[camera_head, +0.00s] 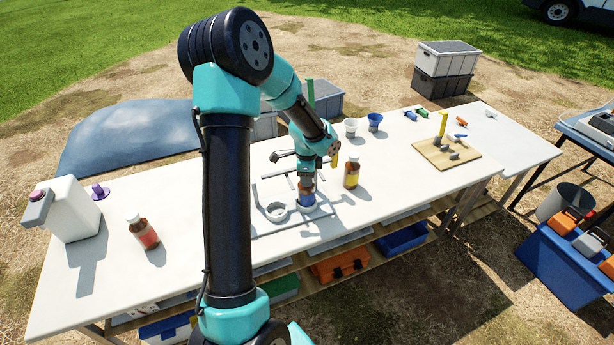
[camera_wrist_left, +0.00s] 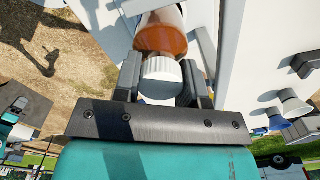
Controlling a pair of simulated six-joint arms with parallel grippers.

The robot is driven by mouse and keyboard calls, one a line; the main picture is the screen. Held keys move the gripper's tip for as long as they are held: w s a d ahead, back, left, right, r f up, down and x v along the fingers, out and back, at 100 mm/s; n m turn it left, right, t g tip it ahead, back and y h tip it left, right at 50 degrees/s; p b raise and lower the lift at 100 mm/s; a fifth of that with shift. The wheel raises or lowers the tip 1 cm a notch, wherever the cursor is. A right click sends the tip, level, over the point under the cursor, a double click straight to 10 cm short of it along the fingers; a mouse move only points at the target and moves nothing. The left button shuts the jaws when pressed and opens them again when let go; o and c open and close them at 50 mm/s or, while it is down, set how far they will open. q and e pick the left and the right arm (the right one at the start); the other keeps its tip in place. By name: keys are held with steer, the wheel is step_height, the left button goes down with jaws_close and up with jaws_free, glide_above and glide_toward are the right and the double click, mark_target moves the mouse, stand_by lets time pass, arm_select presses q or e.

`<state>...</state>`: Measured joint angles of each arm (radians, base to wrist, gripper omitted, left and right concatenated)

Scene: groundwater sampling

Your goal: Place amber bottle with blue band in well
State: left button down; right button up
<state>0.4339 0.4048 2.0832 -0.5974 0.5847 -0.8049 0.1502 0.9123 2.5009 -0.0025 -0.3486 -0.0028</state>
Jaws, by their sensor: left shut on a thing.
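My left gripper (camera_head: 306,178) is shut on the amber bottle with the blue band (camera_head: 306,198). The bottle is upright at the right-hand ring well (camera_head: 308,210) of the white rack. I cannot tell whether its base rests on the bottom. The ring well to its left (camera_head: 276,211) is empty. In the left wrist view, the gripper's fingers (camera_wrist_left: 162,88) stand on both sides of the bottle's white cap (camera_wrist_left: 161,80). The amber body (camera_wrist_left: 161,38) shows beyond the cap, and the band is hidden there. My right gripper is not in view.
An amber bottle with a yellow band (camera_head: 351,173) stands just right of the rack. A red-banded bottle (camera_head: 142,231) and a white jug (camera_head: 69,211) stand at the left. Small cups (camera_head: 375,121) and a wooden board (camera_head: 446,153) are farther right. The white table between is mostly clear.

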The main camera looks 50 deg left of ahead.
arm_select(q)
steer(key=shift+f, duration=0.15)
steer(key=c, duration=0.7)
jaws_free()
steer(key=shift+r, duration=0.2)
step_height(320, 180, up, 12)
stand_by(0.4)
